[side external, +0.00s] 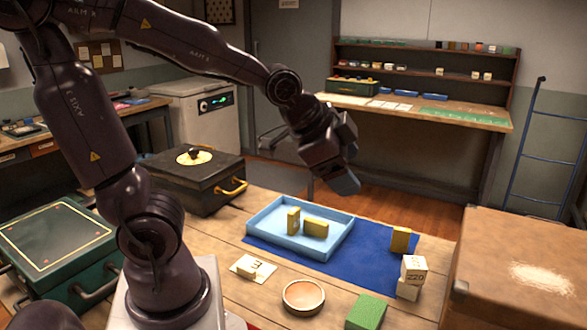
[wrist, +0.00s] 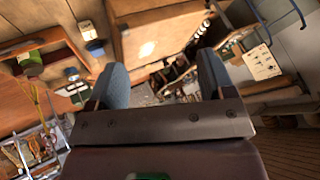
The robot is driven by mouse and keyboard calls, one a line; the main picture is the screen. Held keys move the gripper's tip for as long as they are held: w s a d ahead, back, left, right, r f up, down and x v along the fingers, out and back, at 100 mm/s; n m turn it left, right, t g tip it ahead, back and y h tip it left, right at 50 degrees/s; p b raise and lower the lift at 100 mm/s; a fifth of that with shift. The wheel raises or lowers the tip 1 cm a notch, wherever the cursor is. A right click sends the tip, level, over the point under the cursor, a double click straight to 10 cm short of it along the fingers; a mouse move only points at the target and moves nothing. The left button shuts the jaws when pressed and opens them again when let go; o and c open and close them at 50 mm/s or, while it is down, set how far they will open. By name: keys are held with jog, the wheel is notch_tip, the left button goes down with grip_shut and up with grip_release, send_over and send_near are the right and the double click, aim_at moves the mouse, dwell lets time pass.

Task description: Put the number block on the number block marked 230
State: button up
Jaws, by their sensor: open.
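A cream block (side external: 414,268) with a small printed number, which looks like 220 or 230, is at the right end of the blue mat. Another cream block (side external: 407,291) shows directly below it in the picture; they look stacked, slightly turned to each other. A smaller pale block (side external: 249,271) is by a white card (side external: 262,265) with a dark mark left of the mat. My gripper (side external: 338,172) is high above the far side of the table, away from the blocks. In the wrist view my gripper (wrist: 163,76) has its fingers apart with nothing between them.
A light blue tray (side external: 327,254) holds two yellow blocks (side external: 316,229). Another yellow block (side external: 400,240) stands on the blue mat (side external: 376,262). A wooden bowl (side external: 303,297) and green block (side external: 366,311) are in front. A large brown box (side external: 520,250) bounds the right.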

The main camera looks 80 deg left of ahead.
jog(key=s+d+r+n+g+h, duration=0.1)
jog(key=s+d+n, duration=0.3)
jog(key=s, duration=0.5)
jog(key=shift+s+d+r+n+g, duration=0.15)
jog(key=shift+s+r+n+g, duration=0.15)
jog(key=shift+r+n+g, duration=0.35)
